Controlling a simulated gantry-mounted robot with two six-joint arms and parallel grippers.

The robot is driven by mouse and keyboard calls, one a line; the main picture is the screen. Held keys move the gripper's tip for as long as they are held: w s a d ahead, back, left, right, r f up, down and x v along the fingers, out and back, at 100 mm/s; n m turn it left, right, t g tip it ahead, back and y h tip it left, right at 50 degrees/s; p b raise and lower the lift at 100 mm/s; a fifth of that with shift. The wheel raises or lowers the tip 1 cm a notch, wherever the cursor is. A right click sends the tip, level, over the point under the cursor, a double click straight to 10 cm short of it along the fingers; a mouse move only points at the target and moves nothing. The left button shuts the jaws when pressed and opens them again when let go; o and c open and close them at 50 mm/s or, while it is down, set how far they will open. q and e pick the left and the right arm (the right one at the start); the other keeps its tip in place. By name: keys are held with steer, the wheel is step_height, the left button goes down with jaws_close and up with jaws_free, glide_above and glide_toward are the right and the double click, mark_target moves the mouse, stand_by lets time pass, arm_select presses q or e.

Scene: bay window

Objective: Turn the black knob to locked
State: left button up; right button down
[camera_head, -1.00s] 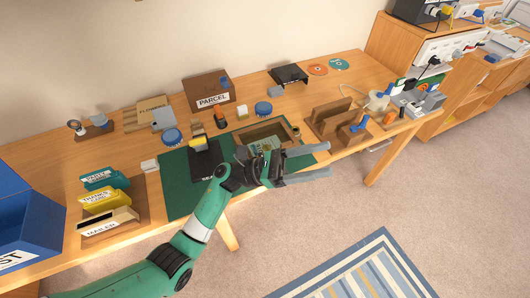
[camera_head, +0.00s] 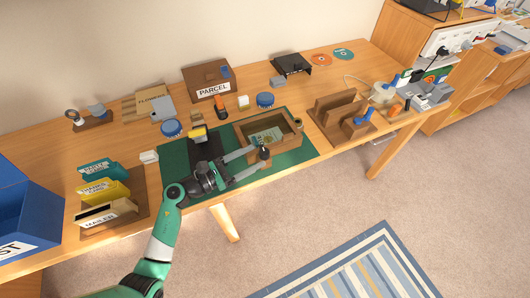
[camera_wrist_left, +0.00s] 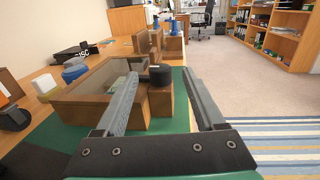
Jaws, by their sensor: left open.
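The black knob (camera_head: 265,152) sits at the front side of an open wooden box (camera_head: 286,142) on the green mat (camera_head: 304,154). Any lock marking is too small to read. My right gripper is not in view.
Wooden slotted holders (camera_head: 342,112) stand right of the box. The table's front edge is close below my arm.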

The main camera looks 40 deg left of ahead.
mark_target(259, 154)
arm_select(q)
steer(key=b+x, duration=0.1)
steer(key=x, duration=0.4)
steer(key=shift+w, duration=0.1)
